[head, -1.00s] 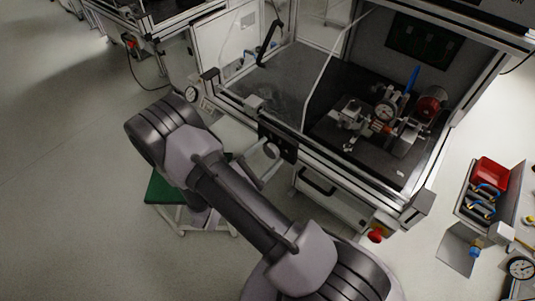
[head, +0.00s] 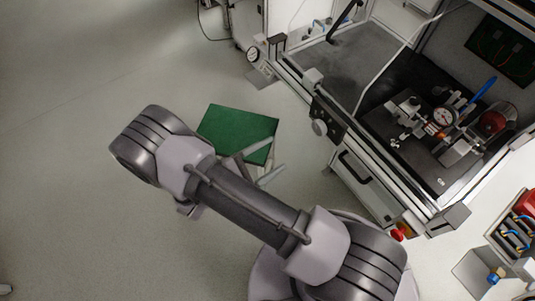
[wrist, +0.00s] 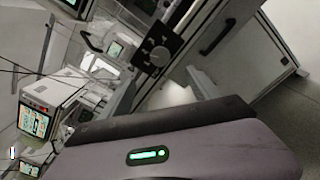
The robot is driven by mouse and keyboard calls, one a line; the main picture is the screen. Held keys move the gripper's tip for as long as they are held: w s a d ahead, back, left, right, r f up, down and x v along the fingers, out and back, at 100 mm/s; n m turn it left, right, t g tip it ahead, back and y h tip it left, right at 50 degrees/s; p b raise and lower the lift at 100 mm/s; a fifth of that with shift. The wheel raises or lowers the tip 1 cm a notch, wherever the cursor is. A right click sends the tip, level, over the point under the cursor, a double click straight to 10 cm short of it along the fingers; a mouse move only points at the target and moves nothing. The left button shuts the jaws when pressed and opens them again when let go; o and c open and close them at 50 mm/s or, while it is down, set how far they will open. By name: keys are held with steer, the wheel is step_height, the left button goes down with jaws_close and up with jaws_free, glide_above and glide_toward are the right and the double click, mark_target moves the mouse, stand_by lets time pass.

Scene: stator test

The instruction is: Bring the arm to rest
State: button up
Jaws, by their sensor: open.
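My arm reaches from the lower right of the head view up to the left, bent over the floor. My gripper (head: 276,152) shows partly from behind the arm, with two pale fingers apart and nothing seen between them. It appears in front of the green-topped stool (head: 234,127), left of the test bench; I cannot tell its height above it.
The test bench (head: 365,183) with its open enclosure stands at the right, holding a fixture with a dial gauge (head: 443,117) and a blue-handled tool (head: 484,88). A red knob (head: 398,234) is at its front corner. A parts bin (head: 515,228) is at far right.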

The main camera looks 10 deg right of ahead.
steer(key=shift+s+a, duration=0.25)
steer(key=shift+a, duration=0.3)
steer(key=s+d+r+m+g+y, duration=0.25)
steer(key=r+m+g+y, duration=0.2)
steer(key=r, duration=0.25)
steer(key=s+d+r+m+g+y, duration=0.2)
steer(key=s+r+m+g+y, duration=0.1)
steer(key=r+m+g+y, duration=0.25)
steer(key=s+a+r+m+t+y, duration=0.2)
steer(key=r+m+t+y, duration=0.2)
steer(key=r, duration=0.4)
steer(key=s+a+r+m+t+y, duration=0.1)
steer(key=s+r+m+t+y, duration=0.2)
steer(key=r, duration=0.5)
steer(key=m+t+y, duration=0.1)
steer(key=t+y, duration=0.1)
steer(key=shift+s+a+r+t, duration=0.15)
steer(key=shift+a+r+t, duration=0.05)
steer(key=shift+a+t, duration=0.15)
